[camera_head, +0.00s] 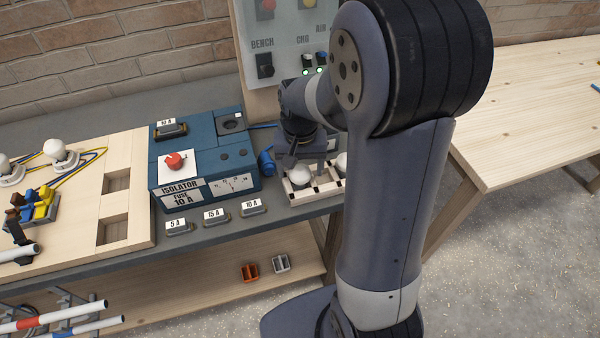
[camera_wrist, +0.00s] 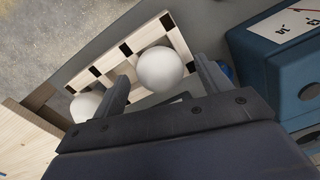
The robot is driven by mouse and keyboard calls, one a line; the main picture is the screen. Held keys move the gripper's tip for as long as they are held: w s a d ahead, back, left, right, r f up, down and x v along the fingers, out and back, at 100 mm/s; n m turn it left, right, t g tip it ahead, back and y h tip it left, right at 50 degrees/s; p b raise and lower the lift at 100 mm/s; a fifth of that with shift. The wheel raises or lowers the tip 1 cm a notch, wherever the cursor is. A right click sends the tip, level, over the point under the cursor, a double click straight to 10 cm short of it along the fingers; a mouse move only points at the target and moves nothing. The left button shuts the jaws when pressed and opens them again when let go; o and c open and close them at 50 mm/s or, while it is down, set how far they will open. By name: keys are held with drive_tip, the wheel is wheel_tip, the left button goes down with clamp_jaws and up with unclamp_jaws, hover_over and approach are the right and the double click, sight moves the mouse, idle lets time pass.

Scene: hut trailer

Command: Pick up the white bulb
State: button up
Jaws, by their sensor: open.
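A white bulb (camera_wrist: 160,66) sits in a wooden rack (camera_wrist: 82,80) with black squares. My gripper (camera_wrist: 162,74) is open, with one finger on either side of this bulb in the wrist view. I cannot tell whether the fingers touch it. A second white bulb (camera_wrist: 86,106) sits in the rack outside the left finger. In the head view, the rack (camera_head: 318,190) stands at the bench's right end, with the near bulb (camera_head: 299,178) under my gripper (camera_head: 303,161) and the other bulb (camera_head: 341,163) partly hidden by my arm.
A blue isolator box (camera_head: 205,160) stands left of the rack, with a small blue object (camera_head: 267,163) between them. Labelled fuses (camera_head: 215,217) lie along the bench's front edge. A wooden board (camera_head: 125,165) at left carries more white bulbs (camera_head: 60,152). A switch panel (camera_head: 290,40) rises behind.

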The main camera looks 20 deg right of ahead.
drive_tip(key=shift+f, duration=0.9)
drive_tip(key=c, duration=0.9)
drive_tip(key=shift+o, duration=0.2)
